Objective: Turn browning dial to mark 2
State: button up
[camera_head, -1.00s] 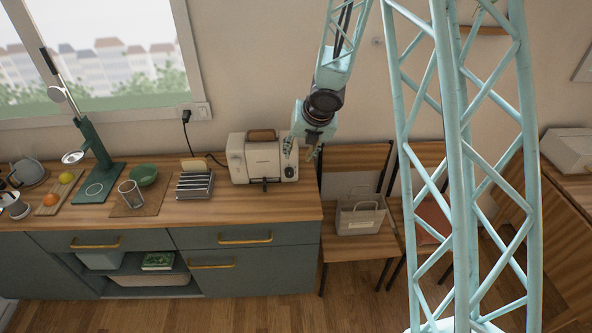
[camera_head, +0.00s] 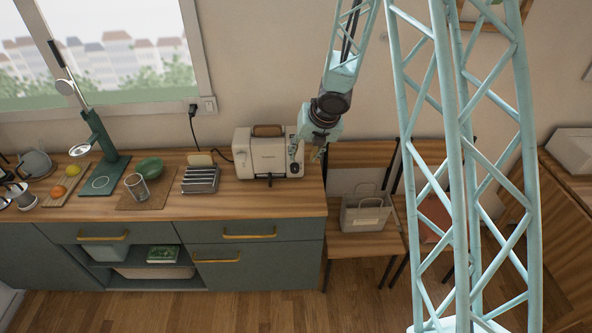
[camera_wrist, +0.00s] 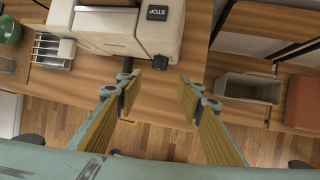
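The cream toaster (camera_head: 258,158) stands at the right end of the wooden counter, and its front edge shows at the top of the wrist view (camera_wrist: 100,43). A dark round dial (camera_head: 295,169) sits at the lower right of its front. It shows as a small dark knob in the wrist view (camera_wrist: 160,62); its mark cannot be read. A dark lever (camera_wrist: 124,66) sticks out left of it. My gripper (camera_wrist: 158,92) is open and empty, its two fingers apart in front of the toaster's right corner. In the head view my gripper (camera_head: 307,153) overlaps the toaster's right side.
A black STOP button (camera_wrist: 157,12) lies on the toaster's right part. A metal toast rack (camera_head: 200,180) and a green bowl (camera_head: 149,167) stand to its left. The counter front before the toaster is clear.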

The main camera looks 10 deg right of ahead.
aim_at(296, 169)
jog(key=b+x, duration=0.3)
jog(key=x, duration=0.9)
jog(key=shift+f+b, duration=0.15)
jog(key=shift+b, duration=0.25)
jog(key=c, duration=0.8)
jog(key=shift+c, duration=0.2)
